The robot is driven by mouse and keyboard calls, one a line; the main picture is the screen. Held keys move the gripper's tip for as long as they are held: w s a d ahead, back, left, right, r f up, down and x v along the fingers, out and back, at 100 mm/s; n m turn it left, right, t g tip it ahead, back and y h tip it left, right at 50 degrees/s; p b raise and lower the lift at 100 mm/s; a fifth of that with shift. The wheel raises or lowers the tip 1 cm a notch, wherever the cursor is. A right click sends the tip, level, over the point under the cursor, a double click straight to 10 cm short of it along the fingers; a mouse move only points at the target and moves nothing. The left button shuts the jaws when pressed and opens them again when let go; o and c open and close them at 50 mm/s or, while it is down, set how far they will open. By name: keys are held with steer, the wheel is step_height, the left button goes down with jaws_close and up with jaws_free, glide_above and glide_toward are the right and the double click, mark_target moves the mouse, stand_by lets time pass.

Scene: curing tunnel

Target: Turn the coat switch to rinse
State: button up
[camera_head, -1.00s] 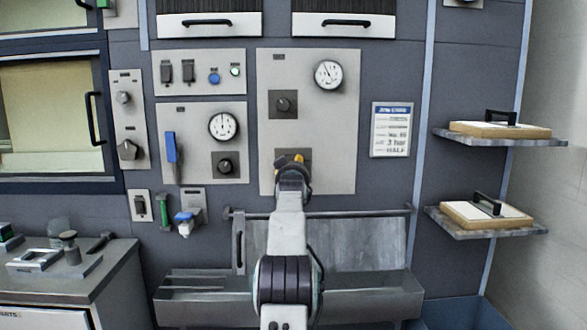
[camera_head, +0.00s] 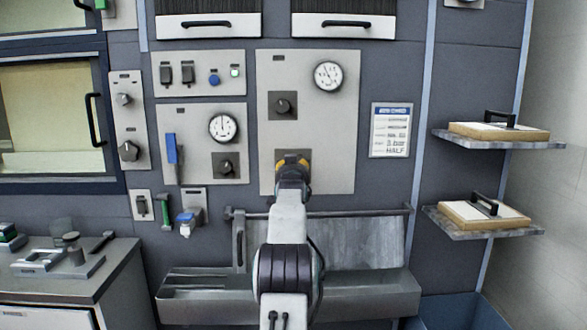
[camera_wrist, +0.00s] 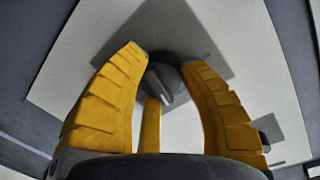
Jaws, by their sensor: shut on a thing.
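A dark grey rotary knob (camera_wrist: 168,84) on a dark square plate (camera_wrist: 175,28) sits between my gripper's yellow fingers in the wrist view. My gripper (camera_wrist: 162,62) is shut on this knob, one finger on each side. In the head view, my gripper (camera_head: 292,162) is at the lower knob position of the tall light panel (camera_head: 335,130) and hides that knob. Its dark plate (camera_head: 281,154) shows just above the fingers. The labels around the knob are too small or hidden to read, so its setting cannot be told.
Above on the same panel are another dark knob (camera_head: 283,105) and a round gauge (camera_head: 328,75). A smaller panel (camera_head: 200,115) with a gauge and blue lever stands left. A metal trough (camera_head: 380,300) lies below my arm. Shelves (camera_head: 535,145) jut out at right.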

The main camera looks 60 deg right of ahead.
steer(key=shift+w+r, duration=0.1)
steer(key=shift+r, duration=0.2)
steer(key=o, duration=1.2)
steer(key=shift+f, duration=0.2)
steer(key=shift+a, duration=0.1)
steer(key=shift+v, duration=5.9)
